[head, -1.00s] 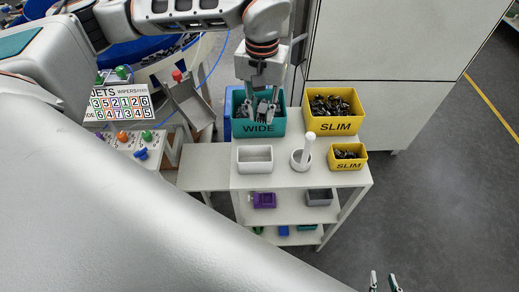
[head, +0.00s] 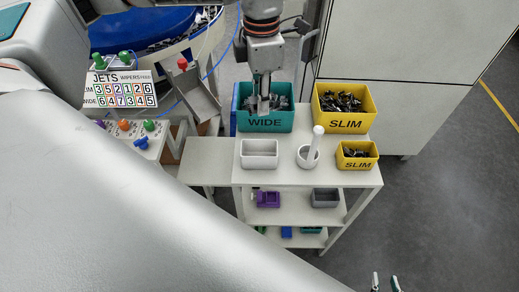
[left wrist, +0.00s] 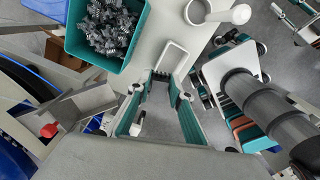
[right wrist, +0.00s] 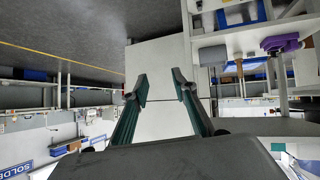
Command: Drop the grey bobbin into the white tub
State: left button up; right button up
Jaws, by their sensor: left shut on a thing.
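My left gripper (head: 263,103) is over the teal WIDE bin (head: 265,124) in the head view, shut on a small grey piece. Its shape is too small to make out, so I cannot tell whether it is the grey bobbin. The white tub (head: 260,162) stands empty on the table in front of that bin. In the left wrist view the tub (left wrist: 174,46) shows beyond the fingertips of my left gripper (left wrist: 161,78), partly hidden. My right gripper (right wrist: 160,88) is open and empty, away from the table; its tips show at the bottom of the head view.
A white mortar with a pestle (head: 317,141) stands right of the tub. Two yellow SLIM bins (head: 345,122) (head: 357,163) with dark pieces are further right. Left of the tub the tabletop (head: 207,160) is clear. A chute and a button panel stand at the left.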

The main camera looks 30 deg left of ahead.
pick_arm(q)
jog(key=n, duration=0.4)
jog(key=shift+s+a+f+b, duration=0.1)
jog(key=shift+s+a+b, duration=0.05)
jog(key=shift+b, duration=0.2)
jog(key=n, duration=0.4)
jog(key=shift+s+a+n+b, duration=0.2)
jog(key=shift+n+b, duration=0.1)
jog(key=shift+b, duration=0.05)
jog(key=n, duration=0.3)
jog(key=shift+s+a+f+n, duration=0.1)
jog(key=shift+s+n, duration=0.05)
jog(key=shift+n, duration=0.15)
jog(key=n+b, duration=0.1)
jog(key=n, duration=0.1)
jog(key=shift+s+f+n, duration=0.1)
jog(key=shift+s+n, duration=0.05)
jog(key=shift+n, duration=0.25)
notch_tip(320, 180, down, 5)
jog(key=b, duration=0.3)
jog(key=shift+r, duration=0.2)
jog(key=shift+f, duration=0.35)
jog(key=shift+f+b, duration=0.25)
jog(key=shift+b, duration=0.1)
jog(key=o, duration=1)
jog(key=shift+c, duration=0.2)
jog(key=shift+r, duration=0.1)
